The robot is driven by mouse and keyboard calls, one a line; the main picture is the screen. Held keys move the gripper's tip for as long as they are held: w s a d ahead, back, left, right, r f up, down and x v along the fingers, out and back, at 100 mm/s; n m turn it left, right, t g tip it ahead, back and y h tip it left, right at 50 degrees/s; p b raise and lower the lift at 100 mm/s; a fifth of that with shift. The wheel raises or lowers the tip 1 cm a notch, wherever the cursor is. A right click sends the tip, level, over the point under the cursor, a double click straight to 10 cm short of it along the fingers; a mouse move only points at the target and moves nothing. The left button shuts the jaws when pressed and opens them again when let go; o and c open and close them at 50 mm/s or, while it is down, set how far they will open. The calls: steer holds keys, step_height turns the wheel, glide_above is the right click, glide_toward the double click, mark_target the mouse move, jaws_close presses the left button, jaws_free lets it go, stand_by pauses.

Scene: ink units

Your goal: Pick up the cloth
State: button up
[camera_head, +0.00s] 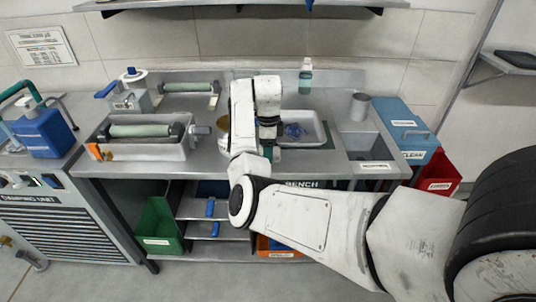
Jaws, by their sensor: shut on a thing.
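A crumpled blue thing, which looks like the cloth (294,130), shows in a white tray (318,138) on the steel bench, just right of my gripper. My gripper (268,146) points down at the tray's left end. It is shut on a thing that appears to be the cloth. My own wrist hides most of the jaws and the exact place of the grip.
A roller in a trough (145,150) stands left on the bench (205,165). A bottle (305,76) stands behind the tray. A metal cup (359,106) and a blue box (403,125) are to the right. A shelf (250,4) hangs above.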

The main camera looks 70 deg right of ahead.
steer(key=shift+r, duration=0.1)
steer(key=shift+r, duration=0.55)
steer(key=s+a+r+p, duration=0.3)
steer(key=s+a+r, duration=0.4)
steer(key=s+r, duration=0.4)
steer(key=shift+s+a+r+p, duration=0.3)
steer(key=shift+a+r+p, duration=0.05)
steer(key=shift+a, duration=0.05)
